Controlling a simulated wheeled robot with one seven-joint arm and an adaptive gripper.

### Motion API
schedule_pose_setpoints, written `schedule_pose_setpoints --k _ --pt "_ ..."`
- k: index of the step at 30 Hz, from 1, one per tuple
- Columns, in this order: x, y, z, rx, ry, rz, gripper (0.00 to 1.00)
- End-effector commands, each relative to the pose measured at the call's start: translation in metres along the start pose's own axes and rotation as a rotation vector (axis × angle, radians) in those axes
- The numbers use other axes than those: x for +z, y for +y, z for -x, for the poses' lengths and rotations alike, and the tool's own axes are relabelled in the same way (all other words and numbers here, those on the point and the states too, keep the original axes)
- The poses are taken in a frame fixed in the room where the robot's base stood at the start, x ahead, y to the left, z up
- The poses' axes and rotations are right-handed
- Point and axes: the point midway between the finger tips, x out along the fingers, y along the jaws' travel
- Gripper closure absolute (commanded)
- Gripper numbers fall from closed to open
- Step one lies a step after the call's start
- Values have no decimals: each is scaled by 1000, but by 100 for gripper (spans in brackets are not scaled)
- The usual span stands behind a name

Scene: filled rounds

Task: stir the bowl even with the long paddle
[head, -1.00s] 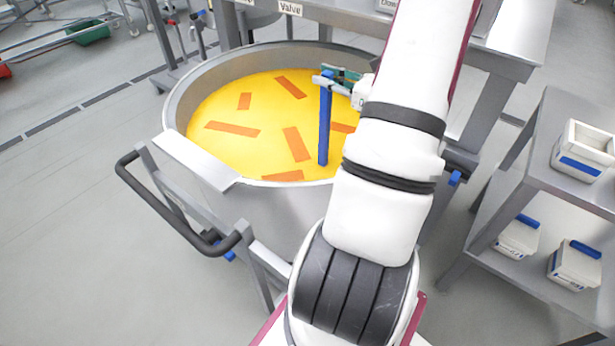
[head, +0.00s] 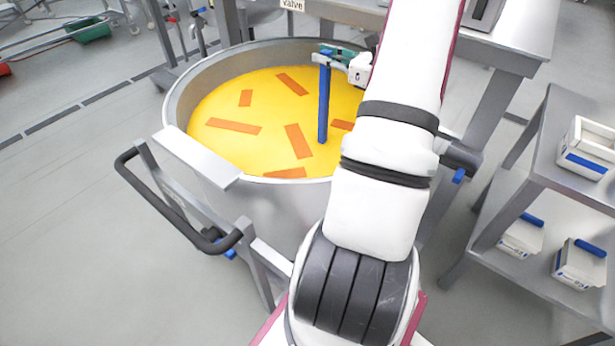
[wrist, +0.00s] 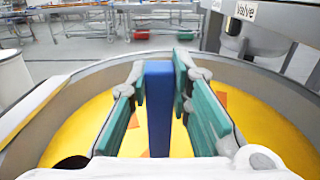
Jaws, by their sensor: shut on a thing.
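The large steel bowl (head: 188,85) holds yellow contents (head: 240,92) with several orange strips (head: 234,127) on the surface. The long blue paddle (head: 323,105) stands nearly upright in the bowl, right of the middle. Its lower end meets the yellow surface; whether it reaches below cannot be told. My gripper (head: 325,57) is shut on the paddle near its upper end, above the bowl. In the wrist view the paddle (wrist: 158,105) stands between the green finger pads. My arm hides the right part of the bowl.
A tilted black handle (head: 170,205) on a metal frame stands at the bowl's front left. A shelf rack (head: 540,165) with white and blue containers (head: 590,148) stands at right.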

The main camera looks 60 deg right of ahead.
Motion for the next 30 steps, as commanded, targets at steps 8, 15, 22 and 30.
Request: schedule_pose_setpoints --k 8,15,22,30 --pt "0 5 -19 3 -2 0 100" --pt "0 30 -52 4 -3 2 100" --pt "0 54 -84 4 -2 1 100" --pt "1 63 -96 -1 -1 1 100"
